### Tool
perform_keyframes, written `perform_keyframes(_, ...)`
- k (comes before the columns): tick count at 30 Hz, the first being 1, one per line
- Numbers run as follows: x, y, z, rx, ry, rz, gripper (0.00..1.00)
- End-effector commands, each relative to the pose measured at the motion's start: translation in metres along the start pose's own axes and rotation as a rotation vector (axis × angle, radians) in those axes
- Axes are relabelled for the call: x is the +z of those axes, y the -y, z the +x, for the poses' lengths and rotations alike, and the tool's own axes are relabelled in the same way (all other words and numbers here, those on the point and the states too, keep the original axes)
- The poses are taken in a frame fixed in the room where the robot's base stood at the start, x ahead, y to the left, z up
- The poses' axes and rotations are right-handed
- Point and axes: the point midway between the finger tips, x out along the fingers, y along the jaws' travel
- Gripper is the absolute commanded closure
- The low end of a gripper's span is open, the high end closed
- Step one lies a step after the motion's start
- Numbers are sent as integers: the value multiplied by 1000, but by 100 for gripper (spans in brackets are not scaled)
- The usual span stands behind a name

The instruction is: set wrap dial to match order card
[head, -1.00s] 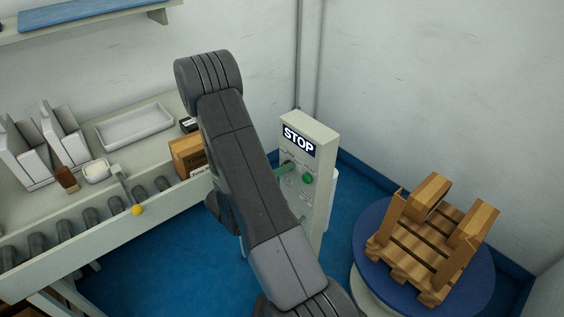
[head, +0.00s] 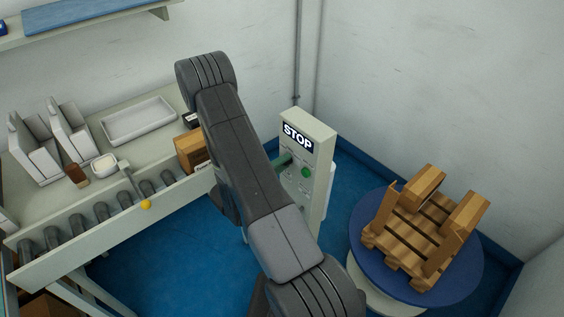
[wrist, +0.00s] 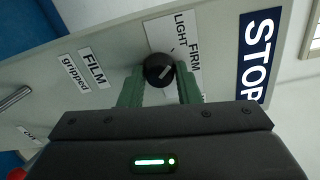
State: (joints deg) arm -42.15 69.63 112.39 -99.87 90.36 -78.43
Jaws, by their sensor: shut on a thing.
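The wrap dial (wrist: 158,70) is a small black knob with a light pointer line, on a pale control panel (head: 318,150). Labels "LIGHT" and "FIRM" are beside it in the wrist view; its pointer slants toward the label side. My gripper (wrist: 158,84) has its green fingers on either side of the dial, shut on it. In the head view my gripper (head: 284,160) reaches the panel face, and the dial is hidden there. I cannot make out an order card.
A blue turntable (head: 470,275) with a wooden pallet (head: 412,240) stands right. A roller conveyor (head: 100,232) and brown box (head: 190,150) are left.

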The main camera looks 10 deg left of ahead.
Motion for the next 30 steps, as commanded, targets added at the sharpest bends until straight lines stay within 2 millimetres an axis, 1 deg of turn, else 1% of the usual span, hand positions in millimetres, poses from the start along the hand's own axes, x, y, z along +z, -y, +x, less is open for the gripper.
perform_keyframes(13,0,0,0,1,0,-9,93)
perform_keyframes(14,0,0,0,1,0,-9,64)
perform_keyframes(16,0,0,0,1,0,-9,50)
perform_keyframes(17,0,0,0,1,0,-9,48)
perform_keyframes(26,0,0,-1,0,1,-8,48)
perform_keyframes(30,1,-1,-10,1,3,-8,48)
